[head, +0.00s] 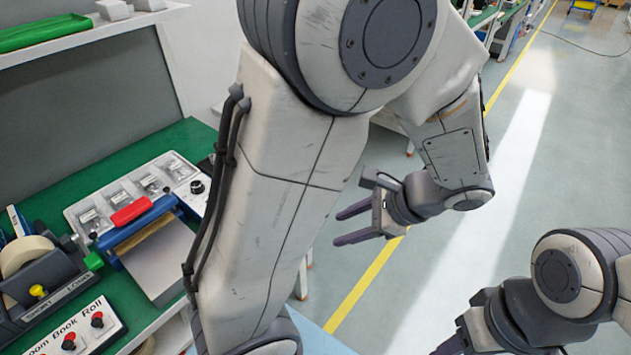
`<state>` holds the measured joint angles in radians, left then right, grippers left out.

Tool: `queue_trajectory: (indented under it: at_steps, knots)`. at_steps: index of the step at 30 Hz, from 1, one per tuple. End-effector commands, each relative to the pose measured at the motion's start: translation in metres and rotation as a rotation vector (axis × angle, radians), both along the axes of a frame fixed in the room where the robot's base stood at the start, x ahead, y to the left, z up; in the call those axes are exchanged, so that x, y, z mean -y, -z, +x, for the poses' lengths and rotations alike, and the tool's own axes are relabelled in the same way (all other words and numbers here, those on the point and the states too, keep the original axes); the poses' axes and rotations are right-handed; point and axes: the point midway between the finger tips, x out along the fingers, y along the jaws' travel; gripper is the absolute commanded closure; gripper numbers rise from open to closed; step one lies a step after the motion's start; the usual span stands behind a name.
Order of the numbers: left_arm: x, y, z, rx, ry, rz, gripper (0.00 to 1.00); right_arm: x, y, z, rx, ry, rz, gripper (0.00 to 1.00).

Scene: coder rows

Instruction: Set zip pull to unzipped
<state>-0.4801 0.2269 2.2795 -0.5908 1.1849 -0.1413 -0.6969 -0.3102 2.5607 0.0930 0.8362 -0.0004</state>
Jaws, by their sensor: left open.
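I cannot make out a zip pull in the head view; my arm covers part of the bench. My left gripper (345,226) is open and empty, with its two dark fingers pointing left. It hangs over the floor, to the right of the green bench and apart from it. My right gripper (452,342) shows only in part at the bottom edge, and its fingertips are cut off.
The green bench (122,160) at the left holds a tray of small parts (146,184), a blue device (146,228), a tape dispenser (40,273) and a knob panel (80,333). Open floor (530,170) with a yellow line lies right.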

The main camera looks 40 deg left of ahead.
Motion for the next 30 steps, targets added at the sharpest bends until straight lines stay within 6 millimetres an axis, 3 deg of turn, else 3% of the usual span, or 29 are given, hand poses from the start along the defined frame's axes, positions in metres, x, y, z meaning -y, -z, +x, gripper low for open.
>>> queue_trajectory:
  at_steps: [1,3,7,12,20,30]
  knots:
    - [-0.023,0.037,0.02,-0.061,0.041,0.117,0.5,0.0,0.034,0.0,0.0,0.0,0.0,0.5]
    - [-0.053,0.057,0.049,-0.136,0.114,0.276,0.5,0.0,0.055,0.0,0.0,0.0,0.0,0.5]
    - [-0.097,0.091,0.098,-0.264,0.235,0.53,0.5,0.0,0.087,0.0,0.0,0.0,0.0,0.5]
    - [-0.128,0.122,0.142,-0.371,0.348,0.746,0.5,0.0,0.112,0.0,0.001,0.0,0.001,0.5]
    - [-0.148,0.132,0.162,-0.413,0.4,0.841,0.5,0.0,0.118,0.0,0.001,0.0,0.001,0.5]
    - [-0.208,0.132,0.165,-0.412,0.398,0.837,0.5,0.0,0.121,0.0,0.001,0.0,0.001,0.5]
